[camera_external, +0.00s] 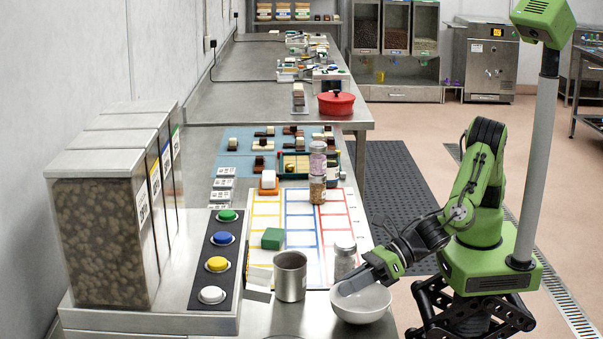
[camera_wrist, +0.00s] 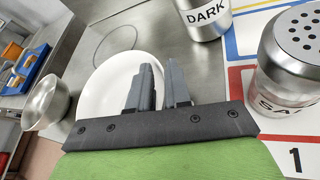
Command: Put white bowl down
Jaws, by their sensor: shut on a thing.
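The white bowl (camera_external: 362,305) is at the near right edge of the steel counter in the external view. My gripper (camera_external: 347,288) reaches in from the right, with its fingers at the bowl's rim. In the wrist view the white bowl (camera_wrist: 105,85) lies behind the dark fingers of my gripper (camera_wrist: 160,80), which are shut on its rim. Part of the bowl is hidden by the fingers and the gripper body. I cannot tell whether the bowl's base touches the counter.
A steel cup marked DARK (camera_wrist: 207,22) and a salt shaker (camera_wrist: 285,75) stand close by. A thin ring outline (camera_wrist: 114,42) shows on the counter beside the bowl. A metal bowl (camera_wrist: 46,103) is at the left. A coloured grid board (camera_external: 300,215) and a button panel (camera_external: 219,260) lie farther left.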

